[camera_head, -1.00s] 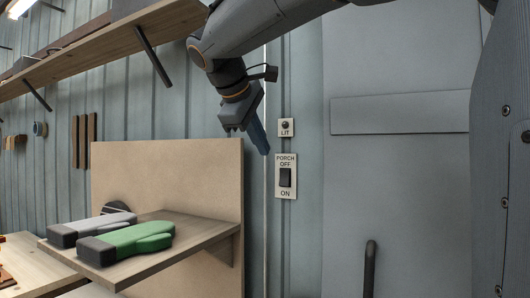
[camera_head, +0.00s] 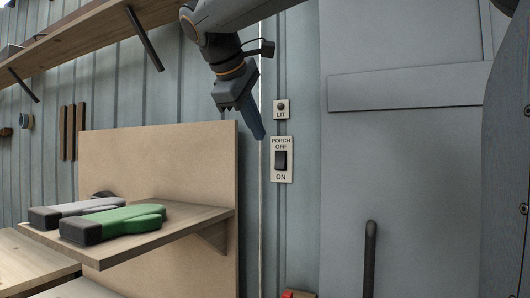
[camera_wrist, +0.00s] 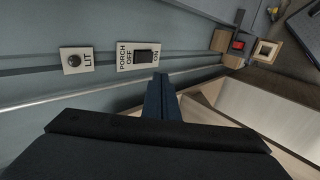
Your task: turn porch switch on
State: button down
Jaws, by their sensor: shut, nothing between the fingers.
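The porch switch (camera_head: 281,159) is a black rocker on a white plate on the blue-grey wall, with PORCH and OFF printed above it and ON below. The rocker also shows in the wrist view (camera_wrist: 145,56). A small plate marked LIT (camera_head: 281,109) with a dark round lamp sits above it. My gripper (camera_head: 259,134) is shut and empty, pointing down, just left of the switch plate's upper part in the head view. In the wrist view its blue fingers (camera_wrist: 160,84) end beside the plate's ON end. I cannot tell whether they touch anything.
A tan upright board (camera_head: 190,150) with a wooden shelf (camera_head: 205,220) stands left of the switch, holding a green mitten-shaped thing (camera_head: 115,224) and a grey one. A grey door with a dark handle (camera_head: 369,258) is at right. A red-topped box shows below (camera_head: 290,294).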

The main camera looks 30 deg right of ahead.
jog(key=p, duration=0.2)
send_near(279, 167)
notch_tip(279, 167, down, 4)
jog(key=shift+w+d+p, duration=0.4)
jog(key=shift+w+d, duration=0.25)
jog(key=shift+d, duration=0.15)
jog(key=shift+w+d+p, duration=0.35)
jog(key=shift+w+d, duration=0.25)
jog(key=shift+d, duration=0.25)
